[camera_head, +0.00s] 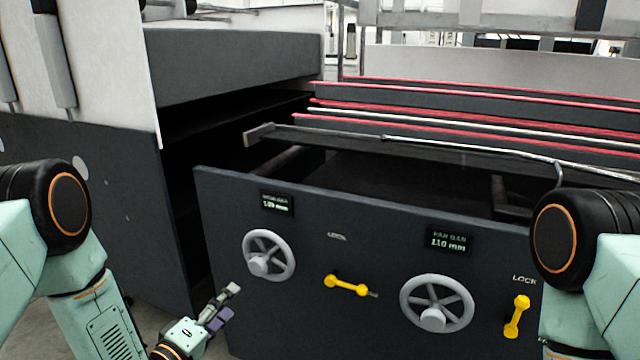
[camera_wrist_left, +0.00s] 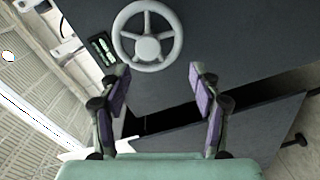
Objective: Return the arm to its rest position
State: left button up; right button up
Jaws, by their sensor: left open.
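My left gripper (camera_head: 222,308) is low in the head view, in front of the machine's dark front panel and below the left handwheel. It is open, and nothing shows between its purple-padded fingers in the left wrist view (camera_wrist_left: 160,95). The grey left handwheel (camera_head: 268,255) is on the panel, apart from the gripper in the head view. It also shows beyond the fingertips in the left wrist view (camera_wrist_left: 147,36). My right arm comes in at the right edge of the head view. Its gripper is out of the picture.
The dark front panel (camera_head: 315,300) also bears a right handwheel (camera_head: 436,304), two yellow handles (camera_head: 346,286) (camera_head: 517,316) and two small displays (camera_head: 277,203) (camera_head: 450,241). Red and white belts (camera_head: 470,125) run behind it. A dark cabinet (camera_head: 110,195) stands at the left. Some floor shows at the lower left.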

pick_arm(q)
jog(key=s+f+m+g+y+p, duration=0.1)
jog(key=s+f+m+g+y, duration=0.2)
jog(key=s+f+m+g, duration=0.7)
jog(key=s+f+g+y+p, duration=0.1)
jog(key=s+g+p, duration=0.3)
jog(key=s, duration=2.3)
jog(key=shift+s+f+g+y, duration=0.2)
jog(key=shift+g+y, duration=0.6)
jog(key=shift+g, duration=0.3)
jog(key=shift+w, duration=0.1)
